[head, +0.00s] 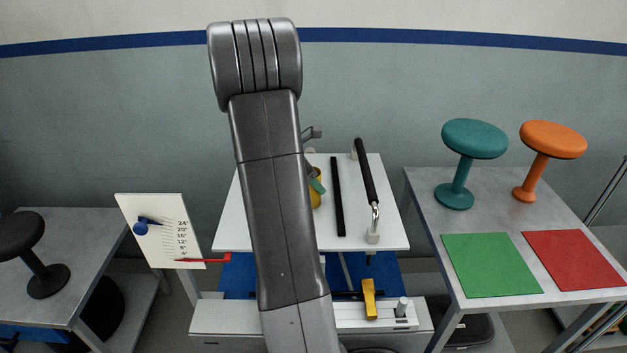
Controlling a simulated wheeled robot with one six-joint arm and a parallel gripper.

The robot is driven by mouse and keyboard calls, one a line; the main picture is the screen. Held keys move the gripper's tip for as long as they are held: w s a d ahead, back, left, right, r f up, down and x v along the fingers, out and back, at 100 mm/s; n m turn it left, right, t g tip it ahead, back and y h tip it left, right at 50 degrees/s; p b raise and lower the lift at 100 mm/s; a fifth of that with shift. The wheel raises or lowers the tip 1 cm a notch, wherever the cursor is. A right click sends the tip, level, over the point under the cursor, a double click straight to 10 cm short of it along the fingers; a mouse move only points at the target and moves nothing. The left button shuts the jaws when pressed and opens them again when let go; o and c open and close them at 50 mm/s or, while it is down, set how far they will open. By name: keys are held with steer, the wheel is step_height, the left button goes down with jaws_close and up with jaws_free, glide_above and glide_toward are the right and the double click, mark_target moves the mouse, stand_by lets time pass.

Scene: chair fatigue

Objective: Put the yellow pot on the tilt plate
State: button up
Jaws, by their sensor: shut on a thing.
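The yellow pot (316,200) shows only as a sliver at the right edge of my arm, over the white tilt plate (355,215). My arm hides most of it, and I cannot tell whether its base touches the plate. My gripper (314,180) is mostly hidden behind my arm; a small greenish part shows against the pot, and it is shut on the pot. The tilt plate has a black strip (337,196) and a black-gripped handle (366,172) on its right part.
An angle scale board (160,230) with a blue knob and red pointer stands left. The left table holds a black stool (45,265). The right table holds a teal stool (474,140), an orange stool (553,140), a green mat (490,265) and a red mat (573,260). A yellow lever (369,299) is in front.

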steer(key=o, duration=1)
steer(key=shift+r, duration=0.25)
steer(key=v, duration=1.1)
steer(key=shift+a+r, duration=0.25)
